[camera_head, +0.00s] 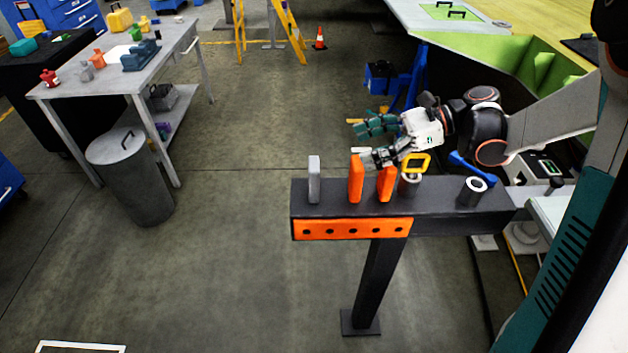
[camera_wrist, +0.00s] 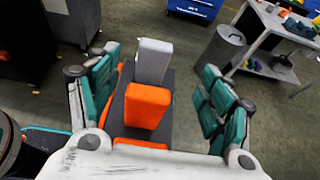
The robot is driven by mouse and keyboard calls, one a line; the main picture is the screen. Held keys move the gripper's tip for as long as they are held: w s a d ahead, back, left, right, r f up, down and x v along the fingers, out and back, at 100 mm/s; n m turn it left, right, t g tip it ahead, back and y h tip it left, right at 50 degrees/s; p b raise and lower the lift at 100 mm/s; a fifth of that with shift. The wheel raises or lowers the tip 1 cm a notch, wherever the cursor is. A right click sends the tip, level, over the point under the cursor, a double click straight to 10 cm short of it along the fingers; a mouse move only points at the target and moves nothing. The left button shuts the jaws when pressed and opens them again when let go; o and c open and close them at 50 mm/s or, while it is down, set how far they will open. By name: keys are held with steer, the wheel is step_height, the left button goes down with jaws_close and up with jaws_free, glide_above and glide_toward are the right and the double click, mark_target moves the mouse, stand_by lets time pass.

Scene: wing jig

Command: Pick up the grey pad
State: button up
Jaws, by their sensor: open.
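The grey pad (camera_head: 314,180) is an upright light-grey block at the left end of a dark beam (camera_head: 440,205). In the wrist view the grey pad (camera_wrist: 152,62) stands beyond an orange block (camera_wrist: 147,105), between the lines of the fingers. My gripper (camera_head: 358,137) is open and empty, above and behind the orange blocks, to the right of the pad. In the wrist view its teal fingers (camera_wrist: 160,75) are spread wide on both sides. No finger visibly touches the pad.
Two upright orange blocks (camera_head: 355,178) stand right of the pad. A yellow ring-shaped item (camera_head: 416,163) and a grey cylinder (camera_head: 473,192) are farther right on the beam. A bin (camera_head: 130,180) and a workbench (camera_head: 85,85) stand left.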

mark_target(314, 180)
steer(key=b+x, duration=0.3)
steer(key=x, duration=0.8)
steer(key=shift+s+a+f, duration=0.2)
steer(key=shift+s+f, duration=0.05)
steer(key=shift+f, duration=0.2)
steer(key=c, duration=1.5)
steer(key=shift+r, duration=0.15)
